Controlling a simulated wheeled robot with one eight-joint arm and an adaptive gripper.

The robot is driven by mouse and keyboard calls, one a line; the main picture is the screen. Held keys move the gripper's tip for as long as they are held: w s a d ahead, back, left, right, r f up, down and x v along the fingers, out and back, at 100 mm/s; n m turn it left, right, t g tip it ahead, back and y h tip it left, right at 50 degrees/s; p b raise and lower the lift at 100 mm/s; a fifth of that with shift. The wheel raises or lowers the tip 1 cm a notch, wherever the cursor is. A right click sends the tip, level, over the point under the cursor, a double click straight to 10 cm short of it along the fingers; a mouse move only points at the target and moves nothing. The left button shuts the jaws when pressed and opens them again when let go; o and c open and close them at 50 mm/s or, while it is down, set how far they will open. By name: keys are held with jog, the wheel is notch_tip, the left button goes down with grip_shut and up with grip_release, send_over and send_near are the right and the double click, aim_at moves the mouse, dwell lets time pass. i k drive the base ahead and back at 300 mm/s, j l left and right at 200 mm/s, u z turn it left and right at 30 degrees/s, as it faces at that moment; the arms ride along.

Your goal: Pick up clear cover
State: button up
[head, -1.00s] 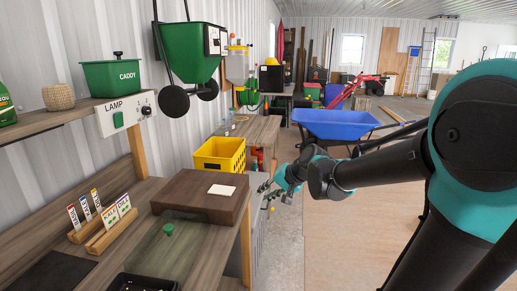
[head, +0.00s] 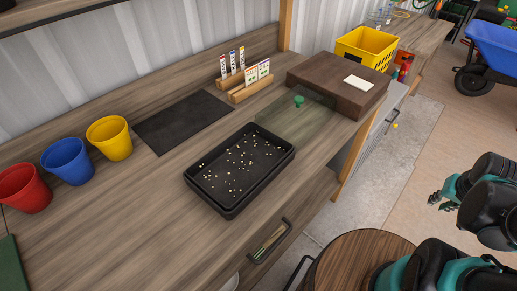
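The clear cover (head: 285,122) is a see-through sheet with a small green knob (head: 299,100). It lies on the wooden bench between the black tray and the brown block. My gripper (head: 437,203) is at the right side of the head view, off the bench over the floor and well apart from the cover.
A black tray (head: 214,193) with scattered pale bits sits left of the cover. A brown block (head: 331,78) with a pale card stands behind it. Seed-packet holders (head: 246,91), a dark mat (head: 182,121) and red, blue and yellow pots (head: 109,138) are further left. A round stool (head: 360,262) stands in front.

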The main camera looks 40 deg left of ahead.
aim_at(296, 116)
jog(key=k+l+u, duration=0.15)
jog(key=k+l, duration=0.25)
jog(key=k+l+u, duration=0.15)
jog(key=k+l, duration=0.15)
jog(key=k, duration=0.15)
jog(key=u, duration=1.45)
